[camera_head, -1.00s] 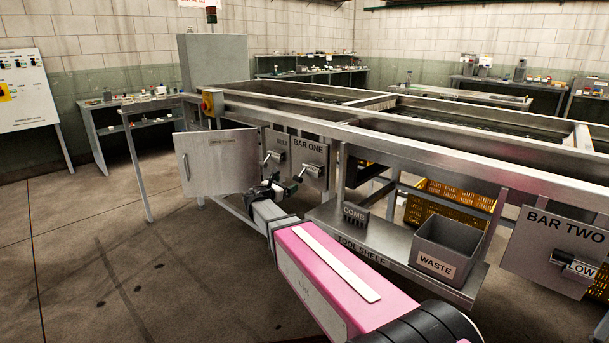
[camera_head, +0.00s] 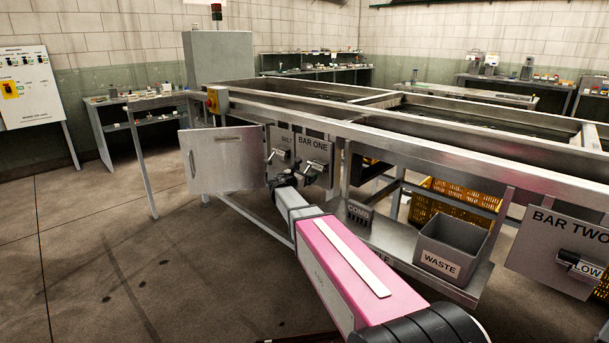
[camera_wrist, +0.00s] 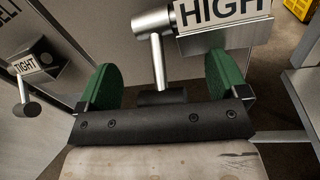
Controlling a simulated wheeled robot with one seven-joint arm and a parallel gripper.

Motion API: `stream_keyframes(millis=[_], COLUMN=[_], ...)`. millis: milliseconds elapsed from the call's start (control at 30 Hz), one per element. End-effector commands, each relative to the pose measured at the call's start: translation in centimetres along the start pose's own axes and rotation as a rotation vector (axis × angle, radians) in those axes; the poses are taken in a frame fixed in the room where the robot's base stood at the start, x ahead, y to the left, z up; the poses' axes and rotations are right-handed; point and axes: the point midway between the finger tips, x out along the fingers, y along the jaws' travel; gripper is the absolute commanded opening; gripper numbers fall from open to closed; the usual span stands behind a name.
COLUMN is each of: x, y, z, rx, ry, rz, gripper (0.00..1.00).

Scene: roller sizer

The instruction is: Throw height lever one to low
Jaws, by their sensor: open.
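The bar one height lever is a bright metal lever with a dark end grip (camera_wrist: 162,97), under a white HIGH label (camera_wrist: 222,12) in the wrist view. In the head view the lever (camera_head: 314,167) sits on the BAR ONE panel (camera_head: 312,145). My gripper (camera_wrist: 165,85) is open, with one green-padded finger on each side of the lever's lower end. I cannot tell whether a finger touches it. In the head view my fingers are mostly hidden behind my own arm.
A belt lever labelled TIGHT (camera_wrist: 28,108) is close on the left in the wrist view. An open cabinet door (camera_head: 222,160) stands left of the panel. A comb (camera_head: 358,213) and a grey WASTE bin (camera_head: 446,248) sit on the shelf to the right. The BAR TWO lever reads LOW (camera_head: 580,264).

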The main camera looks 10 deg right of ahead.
Motion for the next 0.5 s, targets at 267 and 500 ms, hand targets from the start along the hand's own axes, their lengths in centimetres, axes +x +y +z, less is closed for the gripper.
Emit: stream_keyframes(millis=[267, 500], x=[-0.04, -0.09], y=[0.02, 0.07], z=[0.00, 0.05], rx=[0.000, 0.002], ry=[0.000, 0.008], rz=[0.001, 0.000], gripper=[0.43, 0.26])
